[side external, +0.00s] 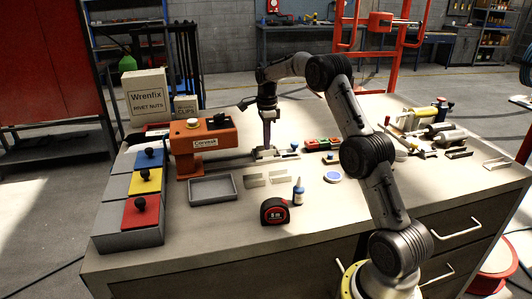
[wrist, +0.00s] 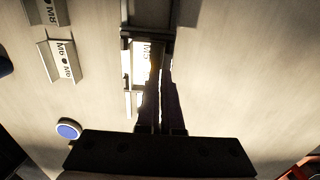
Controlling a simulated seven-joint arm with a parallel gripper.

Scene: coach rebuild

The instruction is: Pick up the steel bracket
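My gripper (side external: 267,148) points straight down at the bench, just right of the orange press. In the wrist view its two dark fingers (wrist: 162,85) lie close together, with a thin light gap between them. A pale steel bracket (wrist: 140,52) with a printed label lies at the fingertips, partly hidden by them. I cannot tell whether the fingers grip it. Two more labelled angle brackets lie apart, one (wrist: 60,62) left of the fingers and one (wrist: 46,12) at the top left. They also show in the side view, left (side external: 255,181) and right (side external: 281,176).
The orange press (side external: 203,150) stands close left of my gripper. Several tools lie at right.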

